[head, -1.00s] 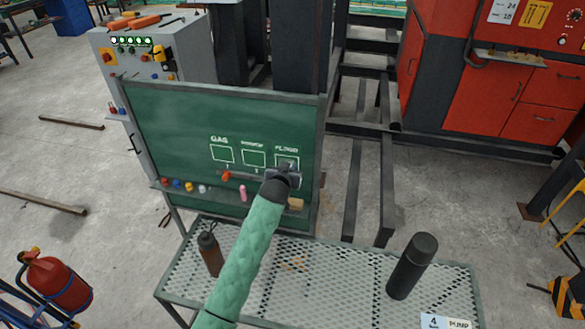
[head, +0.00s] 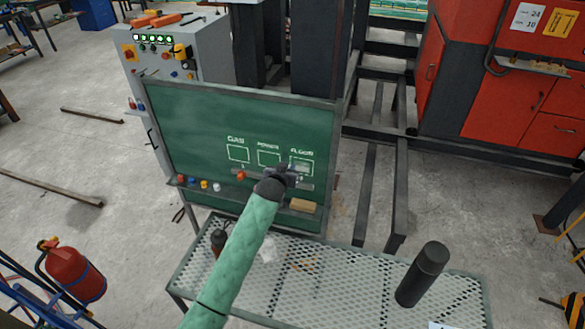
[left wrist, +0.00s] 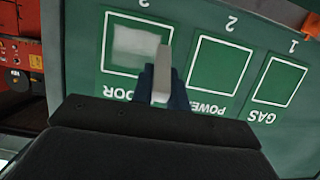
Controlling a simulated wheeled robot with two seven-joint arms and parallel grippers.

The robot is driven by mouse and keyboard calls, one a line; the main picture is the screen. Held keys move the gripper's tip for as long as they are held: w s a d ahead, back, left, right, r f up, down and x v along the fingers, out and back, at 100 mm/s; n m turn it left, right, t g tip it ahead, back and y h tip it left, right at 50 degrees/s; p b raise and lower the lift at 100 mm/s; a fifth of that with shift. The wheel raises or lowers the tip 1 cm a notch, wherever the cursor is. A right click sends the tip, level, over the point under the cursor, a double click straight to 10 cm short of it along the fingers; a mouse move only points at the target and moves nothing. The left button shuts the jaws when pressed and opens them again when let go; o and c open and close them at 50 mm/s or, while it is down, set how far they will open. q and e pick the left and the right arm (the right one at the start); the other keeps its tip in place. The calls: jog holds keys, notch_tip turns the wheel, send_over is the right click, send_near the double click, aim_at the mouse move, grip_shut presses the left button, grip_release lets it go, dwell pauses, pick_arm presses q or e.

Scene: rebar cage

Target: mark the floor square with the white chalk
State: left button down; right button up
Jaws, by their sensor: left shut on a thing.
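My left gripper (head: 285,176) is at the green chalkboard (head: 200,130), just below the floor square (head: 309,167). In the left wrist view it is shut on the white chalk (left wrist: 163,72). The chalk's tip overlaps the lower right edge of the floor square (left wrist: 106,40) in that view; I cannot tell whether it touches the board. A pale white smear (left wrist: 132,42) fills part of the inside of that square. The power square (left wrist: 219,66) and the gas square (left wrist: 279,82) look empty. My right gripper is not in view.
The board's ledge carries several small coloured chalks (head: 192,183) at its left and a tan block (head: 303,205) at its right. A mesh table (head: 345,275) stands in front, with a black flask (head: 423,275) and a dark bottle (head: 219,240) partly behind my arm.

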pick_arm(q)
jog(key=shift+r, duration=0.75)
jog(key=shift+s+d, duration=0.35)
jog(key=shift+d, duration=0.8)
jog(key=shift+s+d, duration=0.4)
jog(key=shift+d, duration=0.7)
jog(key=shift+s+d, duration=0.35)
jog(key=shift+d, duration=0.8)
jog(key=shift+a, duration=0.1)
jog(key=shift+w+a, duration=0.3)
jog(key=shift+a, duration=0.55)
jog(key=shift+w+a, duration=0.25)
jog(key=shift+a, duration=0.6)
jog(key=shift+a, duration=0.1)
jog(key=shift+w+a, duration=0.3)
jog(key=shift+a, duration=0.45)
jog(key=shift+w+a, duration=0.25)
jog(key=shift+a, duration=0.45)
jog(key=shift+s, duration=0.1)
jog(key=shift+s+a, duration=0.3)
jog(key=shift+s, duration=0.6)
jog(key=shift+s+a, duration=0.35)
jog(key=shift+s, duration=0.6)
jog(key=shift+s+a, duration=0.3)
jog(key=shift+s, duration=0.6)
